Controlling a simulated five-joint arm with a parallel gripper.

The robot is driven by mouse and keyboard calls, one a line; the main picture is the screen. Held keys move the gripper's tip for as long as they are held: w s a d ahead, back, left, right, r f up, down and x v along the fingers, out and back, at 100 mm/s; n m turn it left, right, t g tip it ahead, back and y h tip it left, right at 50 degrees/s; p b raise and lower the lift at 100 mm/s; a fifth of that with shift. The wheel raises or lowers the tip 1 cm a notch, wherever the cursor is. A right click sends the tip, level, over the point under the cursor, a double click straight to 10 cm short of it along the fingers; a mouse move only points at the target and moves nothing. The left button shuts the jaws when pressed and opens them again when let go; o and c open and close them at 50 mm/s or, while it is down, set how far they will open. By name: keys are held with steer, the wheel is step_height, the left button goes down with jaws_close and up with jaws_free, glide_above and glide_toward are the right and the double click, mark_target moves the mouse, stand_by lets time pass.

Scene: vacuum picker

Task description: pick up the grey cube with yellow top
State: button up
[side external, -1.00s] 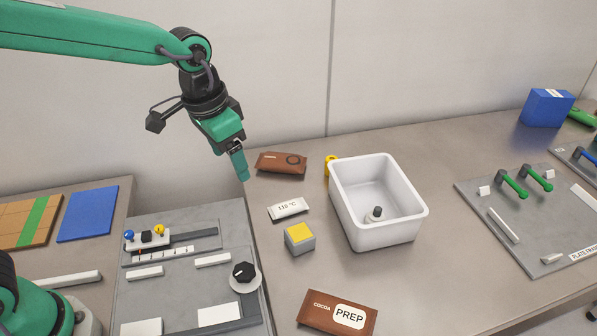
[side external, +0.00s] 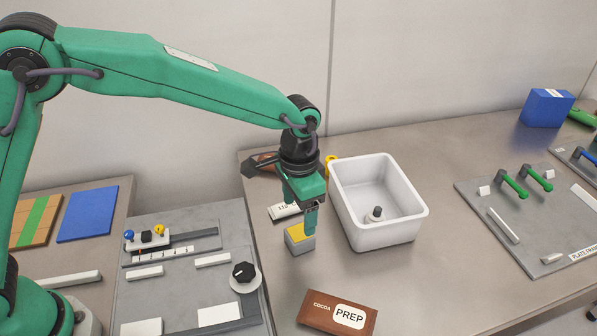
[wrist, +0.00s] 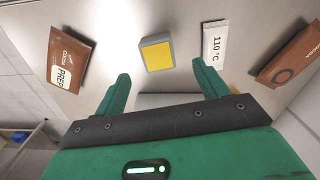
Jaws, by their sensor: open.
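The grey cube with yellow top (side external: 299,244) sits upright on the metal bench, left of the white bin. In the side view my gripper (side external: 311,230) is at the cube's right side, its fingers partly covering the cube; I cannot tell whether they touch it. In the wrist view the cube (wrist: 157,53) lies beyond the fingertips, centred a little left between them. The fingers of my gripper (wrist: 160,70) are spread apart and nothing is between them.
The white bin (side external: 345,215) stands close on the right, with a small dark-topped item (side external: 376,213) inside. A white 110 °C label block (side external: 279,212) lies behind the cube. A brown cocoa PREP packet (side external: 337,313) lies in front. A knob panel (side external: 180,290) is at the left.

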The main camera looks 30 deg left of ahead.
mark_target(300, 232)
steer(key=shift+f, duration=1.25)
steer(key=shift+f, duration=0.1)
steer(key=shift+s+d+f, duration=0.15)
steer(key=shift+f, duration=2.4)
steer(key=c, duration=1.1)
